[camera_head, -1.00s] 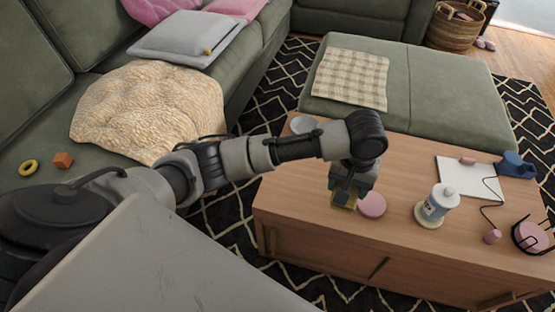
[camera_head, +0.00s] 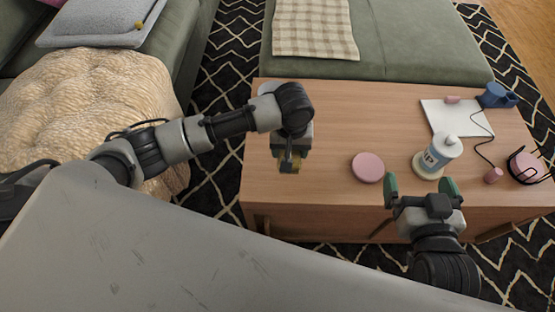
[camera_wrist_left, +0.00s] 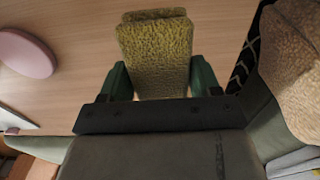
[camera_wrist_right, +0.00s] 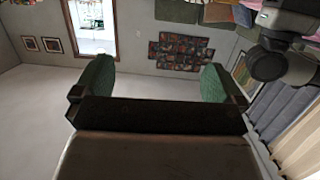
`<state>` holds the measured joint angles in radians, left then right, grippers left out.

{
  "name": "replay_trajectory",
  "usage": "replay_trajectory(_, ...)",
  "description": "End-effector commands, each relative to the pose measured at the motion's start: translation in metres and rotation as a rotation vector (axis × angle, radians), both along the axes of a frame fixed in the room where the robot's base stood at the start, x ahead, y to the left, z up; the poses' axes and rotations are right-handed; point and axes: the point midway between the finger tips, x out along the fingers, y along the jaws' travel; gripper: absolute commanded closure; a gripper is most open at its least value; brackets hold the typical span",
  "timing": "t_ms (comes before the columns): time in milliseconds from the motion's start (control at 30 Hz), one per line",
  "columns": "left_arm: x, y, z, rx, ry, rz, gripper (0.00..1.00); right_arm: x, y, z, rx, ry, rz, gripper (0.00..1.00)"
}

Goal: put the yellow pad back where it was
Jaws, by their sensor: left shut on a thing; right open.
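My left gripper (camera_head: 289,162) points down over the left part of the wooden coffee table (camera_head: 320,190). In the left wrist view its green fingers (camera_wrist_left: 155,80) are shut on the yellow pad (camera_wrist_left: 158,50), a textured olive-yellow block. My right gripper (camera_head: 420,183) is open and empty at the table's front edge, below the bottle. In the right wrist view its open fingers (camera_wrist_right: 157,80) face a wall.
A pink disc (camera_head: 368,167) lies right of the left gripper. A white-blue bottle (camera_head: 441,151) stands on a round base, with a white sheet (camera_head: 455,117), blue item (camera_head: 497,95) and black wire holder (camera_head: 526,166) farther right. The table's left part is bare. A green ottoman (camera_head: 390,45) adjoins behind.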

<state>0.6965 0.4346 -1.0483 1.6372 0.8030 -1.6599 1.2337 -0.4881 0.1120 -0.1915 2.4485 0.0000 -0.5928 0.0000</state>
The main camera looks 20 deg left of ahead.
Motion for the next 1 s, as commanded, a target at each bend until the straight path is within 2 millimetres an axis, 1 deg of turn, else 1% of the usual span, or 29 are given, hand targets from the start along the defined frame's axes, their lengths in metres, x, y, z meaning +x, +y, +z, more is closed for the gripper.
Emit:
replay_trajectory(33, -0.001, 0.009, -0.008, 0.002, 0.001, 0.002, 0.56, 0.003, 0.002, 0.005, 0.016, -0.063, 0.004, 0.00)
replay_trajectory(100, -0.002, 0.018, -0.013, 0.002, 0.000, 0.000, 0.56, 0.006, 0.005, 0.015, 0.036, -0.141, 0.010, 0.00)
replay_trajectory(200, -0.002, 0.025, -0.017, 0.000, 0.000, -0.001, 0.56, 0.007, 0.007, 0.027, 0.056, -0.220, 0.015, 0.00)
replay_trajectory(267, -0.003, 0.028, -0.018, -0.001, 0.000, -0.001, 0.56, 0.007, 0.008, 0.031, 0.063, -0.246, 0.016, 0.00)
replay_trajectory(367, -0.003, 0.029, -0.020, -0.001, 0.001, -0.001, 0.56, 0.008, 0.009, 0.035, 0.072, -0.280, 0.018, 0.00)
replay_trajectory(467, -0.003, 0.029, -0.028, 0.000, 0.001, -0.001, 0.56, 0.007, 0.011, 0.044, 0.092, -0.356, 0.023, 0.00)
replay_trajectory(600, -0.002, 0.029, -0.043, 0.000, 0.000, -0.001, 0.56, 0.003, 0.013, 0.065, 0.139, -0.534, 0.033, 0.00)
replay_trajectory(700, -0.003, 0.029, -0.051, 0.001, 0.000, -0.001, 0.56, -0.002, 0.015, 0.079, 0.172, -0.651, 0.039, 0.00)
replay_trajectory(800, -0.002, 0.029, -0.056, -0.001, -0.001, -0.001, 0.56, -0.008, 0.015, 0.089, 0.195, -0.732, 0.044, 0.00)
replay_trajectory(1000, -0.002, 0.029, -0.057, -0.001, -0.001, -0.001, 0.56, -0.011, 0.015, 0.095, 0.208, -0.780, 0.045, 0.00)
